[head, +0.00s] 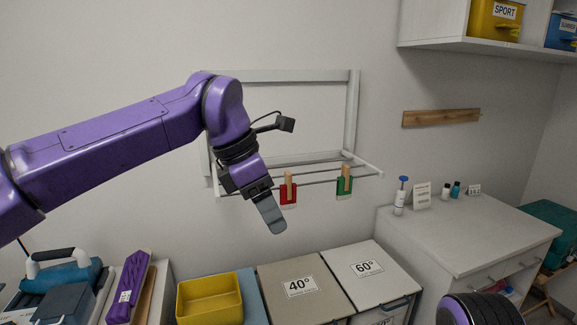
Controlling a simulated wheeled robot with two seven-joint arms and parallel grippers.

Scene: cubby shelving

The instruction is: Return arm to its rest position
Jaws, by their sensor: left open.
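My left arm comes in from the left, raised in front of the wall, with its elbow high and its wrist bent downward. My left gripper (269,212) points down and slightly right, open, with nothing seen in it. It appears just left of a red cloth (288,193) clipped with a wooden peg to the wall drying rack (353,110). A green cloth (345,187) hangs from another peg to the right. I cannot tell whether the gripper touches the red cloth. My right gripper is out of view.
Below stand a yellow bin (210,300), two lidded hampers marked 40° (300,287) and 60° (368,267), and an iron (62,270) at left. A white cabinet (470,235) with bottles stands right. A shelf (480,45) juts out upper right. The wall above my arm is clear.

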